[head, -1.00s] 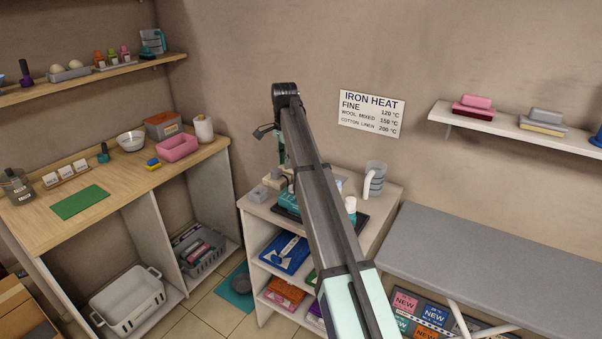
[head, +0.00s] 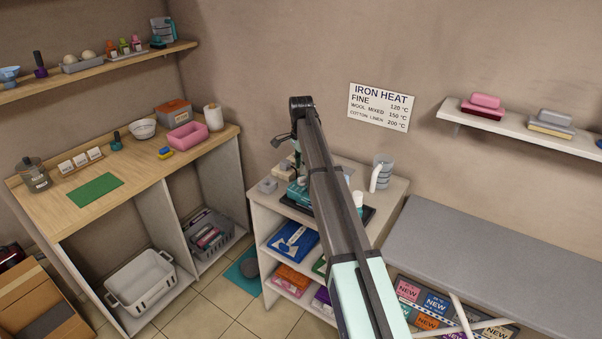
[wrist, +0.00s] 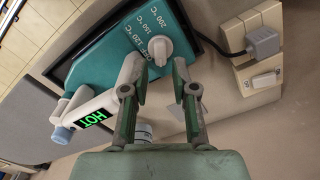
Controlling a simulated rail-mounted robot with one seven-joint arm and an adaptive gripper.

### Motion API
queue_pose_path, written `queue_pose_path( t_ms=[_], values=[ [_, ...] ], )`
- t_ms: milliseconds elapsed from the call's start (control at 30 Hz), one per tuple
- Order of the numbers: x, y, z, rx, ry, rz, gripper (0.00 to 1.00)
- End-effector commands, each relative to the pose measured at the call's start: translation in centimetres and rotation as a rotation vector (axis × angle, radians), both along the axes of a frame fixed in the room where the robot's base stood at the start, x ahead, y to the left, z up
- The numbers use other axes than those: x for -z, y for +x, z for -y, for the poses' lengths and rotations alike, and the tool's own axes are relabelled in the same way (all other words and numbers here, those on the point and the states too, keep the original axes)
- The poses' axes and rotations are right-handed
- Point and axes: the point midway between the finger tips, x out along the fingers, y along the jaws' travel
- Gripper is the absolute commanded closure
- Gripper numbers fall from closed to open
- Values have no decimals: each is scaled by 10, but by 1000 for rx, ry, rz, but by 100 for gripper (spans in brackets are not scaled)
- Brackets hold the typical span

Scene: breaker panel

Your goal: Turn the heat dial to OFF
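The heat dial (wrist: 160,48) is a pale round knob on a teal unit (wrist: 100,62), beside printed marks of 120, 150 and 200 °C and a partly covered OFF mark. I cannot tell which mark it points to. My gripper (wrist: 158,76) is open and empty, its two fingers pointing toward the dial, one to either side of it in the wrist view. Whether they touch it is unclear. A white part with a green HOT display (wrist: 88,118) lies left of the fingers. In the head view the teal unit (head: 298,193) is mostly behind my arm, and the dial and fingertips are hidden.
A grey plug (wrist: 262,43) with a black cord and a pale socket block (wrist: 258,80) are right of the fingers. The shelf unit (head: 262,215) also bears a grey jug (head: 383,171). An IRON HEAT sign (head: 380,107) hangs on the wall.

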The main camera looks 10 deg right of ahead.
Motion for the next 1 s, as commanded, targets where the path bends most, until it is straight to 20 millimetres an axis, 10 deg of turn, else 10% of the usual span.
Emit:
queue_pose_path(
  t_ms=[300, 700, 800, 1000],
  values=[
    [41, 0, 0, 0, 0, -1, 73],
    [49, 0, 0, 0, 0, 1, 73],
    [49, 0, 0, 0, 0, 0, 100],
    [49, 0, 0, -1, 0, 0, 100]
  ],
)
